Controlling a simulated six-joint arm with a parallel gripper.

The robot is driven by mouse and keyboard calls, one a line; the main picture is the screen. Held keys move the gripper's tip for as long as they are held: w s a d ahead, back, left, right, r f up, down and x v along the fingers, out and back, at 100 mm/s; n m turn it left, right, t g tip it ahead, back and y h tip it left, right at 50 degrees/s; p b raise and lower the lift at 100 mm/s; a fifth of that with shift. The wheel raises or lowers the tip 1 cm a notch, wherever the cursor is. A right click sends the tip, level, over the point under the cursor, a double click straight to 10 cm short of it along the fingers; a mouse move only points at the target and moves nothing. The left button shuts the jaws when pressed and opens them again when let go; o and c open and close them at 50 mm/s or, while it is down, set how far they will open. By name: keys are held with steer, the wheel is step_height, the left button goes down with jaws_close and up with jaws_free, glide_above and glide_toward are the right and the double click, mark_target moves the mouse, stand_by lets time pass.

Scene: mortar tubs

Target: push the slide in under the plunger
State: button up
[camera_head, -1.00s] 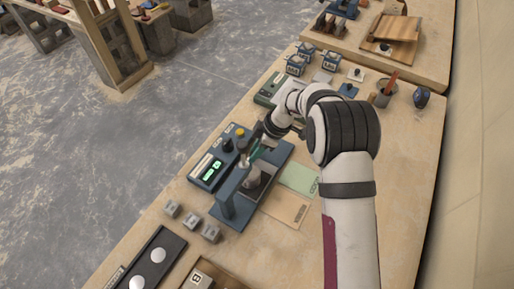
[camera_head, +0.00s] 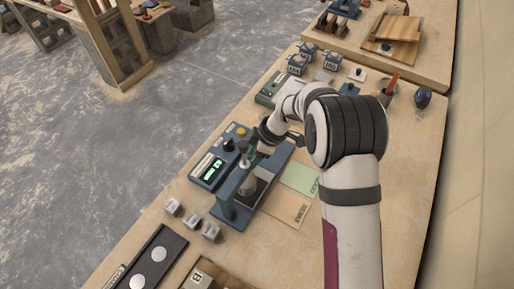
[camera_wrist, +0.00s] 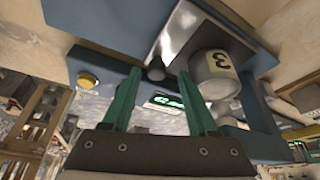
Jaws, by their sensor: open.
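The blue press (camera_head: 231,210) stands on the bench in the head view. Its bright metal slide (camera_wrist: 178,38) fills the top middle of the wrist view. A grey tub marked 3 (camera_wrist: 214,74) is at the slide's right side there. A small dark round knob (camera_wrist: 155,70) shows at the slide's near edge. My gripper (camera_wrist: 158,76) is open, its two green fingers on either side of the knob in the picture; I cannot tell whether they touch it. In the head view my gripper (camera_head: 254,154) is at the press's far end. I cannot make out the plunger clearly.
A control box (camera_head: 207,170) with a lit green display and a yellow button (camera_head: 241,131) adjoins the press on the left. A green card (camera_head: 299,178) and a tan card (camera_head: 287,208) lie to the right.

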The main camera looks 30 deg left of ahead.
steer(key=v, duration=1.5)
steer(key=shift+r, duration=0.1)
steer(key=s+d+r+m+t+h, duration=0.1)
steer(key=s+d+r+m, duration=0.25)
steer(key=d+m, duration=0.4)
steer(key=s+d+r+m, duration=0.3)
steer(key=s+d+m, duration=0.25)
steer(key=d, duration=0.25)
steer(key=s+d+f+m, duration=0.1)
steer(key=s+d+m, duration=0.4)
steer(key=s+m, duration=0.2)
steer(key=s+d+f+m+h, duration=0.1)
steer(key=s+d+m, duration=0.4)
steer(key=s+m, duration=0.2)
steer(key=shift+f+m+t, duration=0.3)
steer(key=shift+f+m, duration=0.05)
steer(key=shift+m, duration=0.15)
